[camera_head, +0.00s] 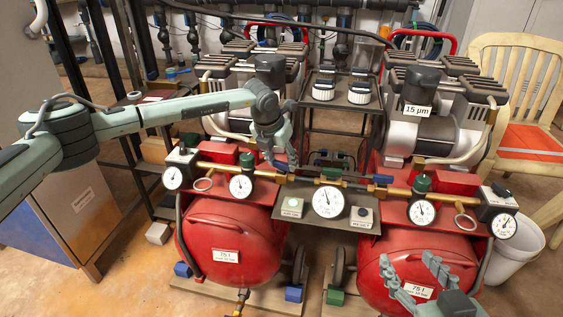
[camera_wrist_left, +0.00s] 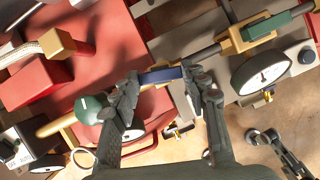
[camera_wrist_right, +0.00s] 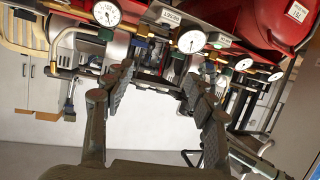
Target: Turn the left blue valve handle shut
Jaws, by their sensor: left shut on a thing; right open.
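The left blue valve handle (camera_wrist_left: 162,75) shows in the left wrist view between the two fingers of my left gripper (camera_wrist_left: 163,88). The fingers touch it at both ends, and it lies roughly along the brass pipe, at a slight angle. In the head view my left gripper (camera_head: 284,158) reaches down onto the pipe between the left green-topped regulator (camera_head: 247,160) and the central gauge (camera_head: 328,201), mostly hiding this handle. My right gripper (camera_head: 418,277) is open and empty at the lower right, in front of the right red tank; its spread fingers (camera_wrist_right: 155,78) show in the right wrist view.
A green valve handle (camera_head: 332,172) and a second blue handle (camera_head: 383,179) sit further right on the pipe. Red tanks (camera_head: 228,241) stand below, compressors (camera_head: 430,115) behind. A white bucket (camera_head: 517,252) and a wooden chair (camera_head: 535,120) stand at right.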

